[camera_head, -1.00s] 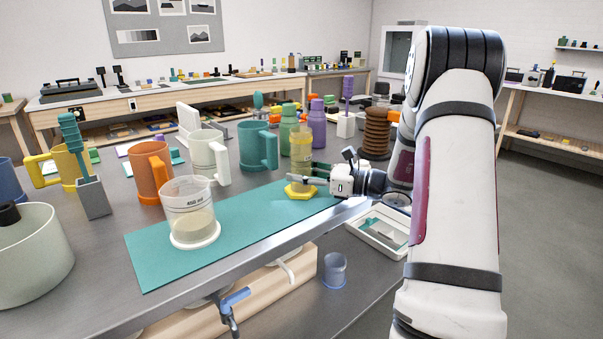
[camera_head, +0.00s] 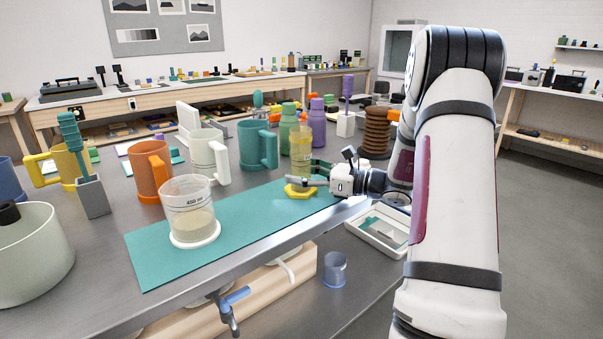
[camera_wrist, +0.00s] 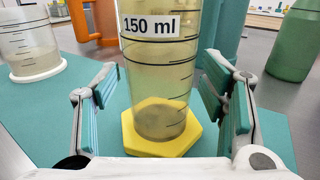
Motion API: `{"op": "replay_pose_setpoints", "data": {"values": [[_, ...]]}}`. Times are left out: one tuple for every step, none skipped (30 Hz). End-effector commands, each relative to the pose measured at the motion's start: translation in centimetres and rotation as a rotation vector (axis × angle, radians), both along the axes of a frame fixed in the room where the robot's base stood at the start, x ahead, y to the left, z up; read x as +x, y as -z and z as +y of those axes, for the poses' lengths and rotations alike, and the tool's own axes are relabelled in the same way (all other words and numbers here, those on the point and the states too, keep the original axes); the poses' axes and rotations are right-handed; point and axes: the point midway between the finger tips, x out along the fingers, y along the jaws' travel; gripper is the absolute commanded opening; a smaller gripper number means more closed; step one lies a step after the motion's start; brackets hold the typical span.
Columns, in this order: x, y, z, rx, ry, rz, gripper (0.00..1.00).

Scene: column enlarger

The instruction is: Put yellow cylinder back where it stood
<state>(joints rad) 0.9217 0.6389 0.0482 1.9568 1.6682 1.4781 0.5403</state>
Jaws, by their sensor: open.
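The yellow cylinder (camera_head: 301,150) is a tall clear yellow measuring cylinder with a hexagonal yellow foot. It stands upright on the far right part of the teal mat (camera_head: 245,220). In the wrist view the cylinder (camera_wrist: 160,75) carries a "150 ml" label, and its foot (camera_wrist: 160,135) rests flat on the mat; its top is out of that view. My gripper (camera_head: 312,176) is open at the cylinder's lower part. In the wrist view its teal-padded fingers (camera_wrist: 162,105) stand on both sides of the cylinder, with gaps between pads and wall.
A clear beaker (camera_head: 190,212) on a white base stands on the mat to the left. Behind are an orange mug (camera_head: 152,172), a white mug (camera_head: 205,155), a teal mug (camera_head: 255,145) and green (camera_head: 288,122) and purple (camera_head: 318,128) bottles. A white tray (camera_head: 372,238) lies right of the mat.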

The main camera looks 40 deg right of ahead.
Motion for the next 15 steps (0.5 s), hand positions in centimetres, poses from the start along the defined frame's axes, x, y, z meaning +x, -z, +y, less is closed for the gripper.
{"op": "replay_pose_setpoints", "data": {"values": [[-0.1, 0.0, -0.1, 0.000, 0.000, 0.000, 0.65], [-0.1, 0.0, -0.1, 0.000, 0.000, 0.000, 0.65], [-0.2, 0.0, -0.2, 0.000, 0.000, 0.000, 0.65], [-0.3, 0.0, -0.2, 0.000, 0.000, 0.000, 0.65], [-0.4, 0.0, -0.3, 0.000, 0.001, 0.000, 0.65], [-0.5, 0.0, -0.4, 0.000, 0.001, 0.000, 0.65], [-0.6, 0.0, -0.4, 0.000, 0.001, 0.000, 0.65], [-0.7, 0.0, -0.5, 0.000, 0.001, 0.000, 0.65], [-0.9, 0.0, -0.6, 0.000, 0.001, 0.000, 0.65], [-0.9, 0.0, -0.6, 0.000, 0.001, 0.000, 0.65], [-1.0, 0.0, -0.7, 0.000, 0.001, 0.000, 0.65], [-1.2, 0.0, -0.8, 0.000, 0.002, 0.000, 0.65], [-1.3, 0.0, -0.8, 0.000, 0.002, 0.000, 0.65], [-1.4, 0.0, -0.9, 0.000, 0.002, 0.000, 0.65], [-1.5, 0.0, -1.0, 0.000, 0.002, 0.000, 0.65]]}}
